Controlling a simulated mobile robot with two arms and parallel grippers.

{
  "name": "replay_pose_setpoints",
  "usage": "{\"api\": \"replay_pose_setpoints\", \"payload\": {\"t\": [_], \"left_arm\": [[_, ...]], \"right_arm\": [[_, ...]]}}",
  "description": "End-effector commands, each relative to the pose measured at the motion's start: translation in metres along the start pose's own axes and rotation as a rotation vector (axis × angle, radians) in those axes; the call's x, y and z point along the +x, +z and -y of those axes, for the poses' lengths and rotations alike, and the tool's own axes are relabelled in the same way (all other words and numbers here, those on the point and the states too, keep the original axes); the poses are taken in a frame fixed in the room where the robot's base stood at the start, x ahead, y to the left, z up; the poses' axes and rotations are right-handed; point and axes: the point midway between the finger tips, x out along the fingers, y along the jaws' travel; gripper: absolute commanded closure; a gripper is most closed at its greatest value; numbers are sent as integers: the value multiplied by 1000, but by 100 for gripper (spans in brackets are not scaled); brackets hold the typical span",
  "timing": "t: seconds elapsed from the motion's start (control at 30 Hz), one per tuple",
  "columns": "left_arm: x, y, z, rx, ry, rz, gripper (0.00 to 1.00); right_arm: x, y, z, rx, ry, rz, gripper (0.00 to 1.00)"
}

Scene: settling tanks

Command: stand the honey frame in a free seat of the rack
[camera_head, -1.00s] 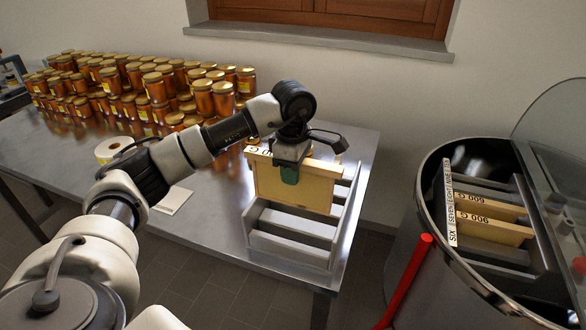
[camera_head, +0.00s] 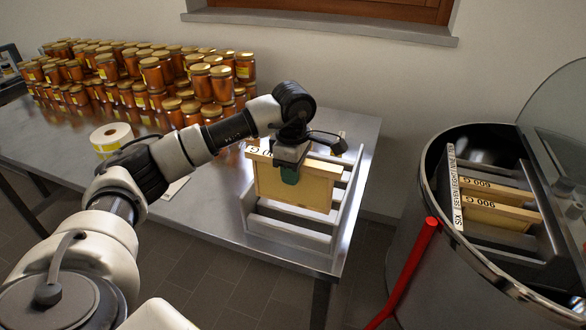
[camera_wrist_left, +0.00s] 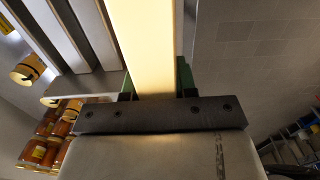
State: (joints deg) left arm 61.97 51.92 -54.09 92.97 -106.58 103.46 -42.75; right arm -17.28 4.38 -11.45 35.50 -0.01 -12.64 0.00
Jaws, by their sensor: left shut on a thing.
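My left gripper (camera_head: 290,170) is shut on the top of the honey frame (camera_head: 295,188), a pale wooden frame with a yellowish face. It hangs upright over the grey slatted rack (camera_head: 290,232) on the steel table. Its lower edge overlaps the rack in the picture; I cannot tell whether it touches or sits in a seat. In the left wrist view the frame's pale bar (camera_wrist_left: 142,45) lies between the green fingertips (camera_wrist_left: 155,80), with grey slats (camera_wrist_left: 72,30) to its left. My right gripper is not in view.
Several honey jars (camera_head: 150,75) crowd the table's back left, with a label roll (camera_head: 110,138) in front. At right a steel drum (camera_head: 410,240) holds a labelled slatted holder with two frames (camera_head: 490,212). A window sill is behind.

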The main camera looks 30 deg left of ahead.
Motion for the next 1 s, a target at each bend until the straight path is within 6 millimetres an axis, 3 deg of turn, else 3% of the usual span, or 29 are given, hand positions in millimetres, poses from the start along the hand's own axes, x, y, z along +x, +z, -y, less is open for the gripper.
{"api": "replay_pose_setpoints", "payload": {"t": [1.0], "left_arm": [[64,0,0,0,1,0,100]], "right_arm": [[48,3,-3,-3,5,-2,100]]}}
